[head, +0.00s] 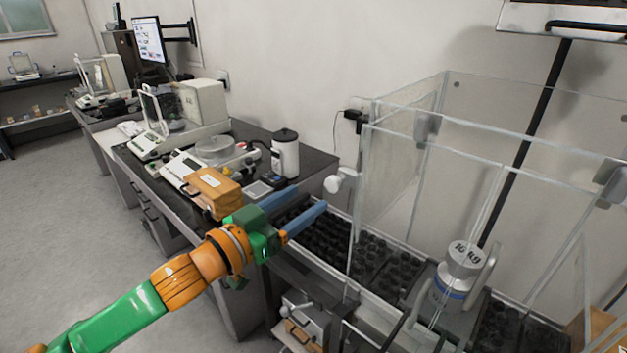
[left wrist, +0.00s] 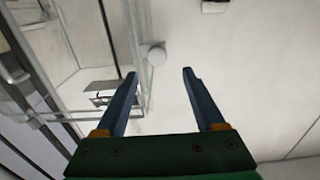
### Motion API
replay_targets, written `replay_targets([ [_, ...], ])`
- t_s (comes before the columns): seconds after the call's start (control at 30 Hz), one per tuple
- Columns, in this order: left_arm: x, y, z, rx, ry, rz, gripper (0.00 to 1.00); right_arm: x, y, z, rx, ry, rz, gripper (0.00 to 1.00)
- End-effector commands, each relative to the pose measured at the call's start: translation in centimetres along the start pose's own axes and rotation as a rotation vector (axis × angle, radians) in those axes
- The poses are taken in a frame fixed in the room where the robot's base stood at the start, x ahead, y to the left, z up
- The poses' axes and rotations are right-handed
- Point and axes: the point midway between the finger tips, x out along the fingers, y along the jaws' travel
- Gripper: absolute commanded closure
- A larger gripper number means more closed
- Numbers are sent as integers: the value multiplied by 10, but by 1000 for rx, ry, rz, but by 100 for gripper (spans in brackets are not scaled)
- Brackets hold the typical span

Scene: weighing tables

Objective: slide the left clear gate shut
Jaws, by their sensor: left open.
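A large clear-walled enclosure (head: 368,150) with pale edges stands at the right of the head view. A clear panel (head: 398,165) forms its left side; I cannot tell how far it is slid. A white round knob (head: 334,184) sticks out at the enclosure's left front edge, and it also shows in the left wrist view (left wrist: 157,55). My left gripper (head: 308,197) is open, its blue fingers pointing toward the knob. In the left wrist view (left wrist: 160,73) the knob appears between and beyond the fingertips, with nothing held. My right gripper is out of view.
A metal weight (head: 464,262) marked with digits stands inside the enclosure, above dark perforated trays (head: 335,240). Left, a dark table (head: 255,140) carries balances, a tan box (head: 212,190) and a white canister (head: 285,157). Floor at far left is clear.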

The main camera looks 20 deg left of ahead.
Motion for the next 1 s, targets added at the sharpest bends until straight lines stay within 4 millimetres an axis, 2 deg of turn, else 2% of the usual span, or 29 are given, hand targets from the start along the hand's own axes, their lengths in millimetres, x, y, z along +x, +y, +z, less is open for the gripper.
replay_targets([
  [0.1,21,0,-7,-3,4,0,29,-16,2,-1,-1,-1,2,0],
  [0.3,54,0,-3,0,0,-1,29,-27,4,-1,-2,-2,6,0],
  [0.43,62,0,0,3,-1,0,29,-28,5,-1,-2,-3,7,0],
  [0.63,62,1,1,4,-1,1,29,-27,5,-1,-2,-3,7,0],
  [0.67,62,0,1,4,-1,0,32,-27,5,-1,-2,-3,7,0],
  [0.9,62,0,1,3,-2,0,97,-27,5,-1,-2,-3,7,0],
  [0.93,62,0,1,3,-2,0,100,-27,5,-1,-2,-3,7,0],
  [1.0,62,0,1,3,-2,0,100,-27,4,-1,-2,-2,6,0],
])
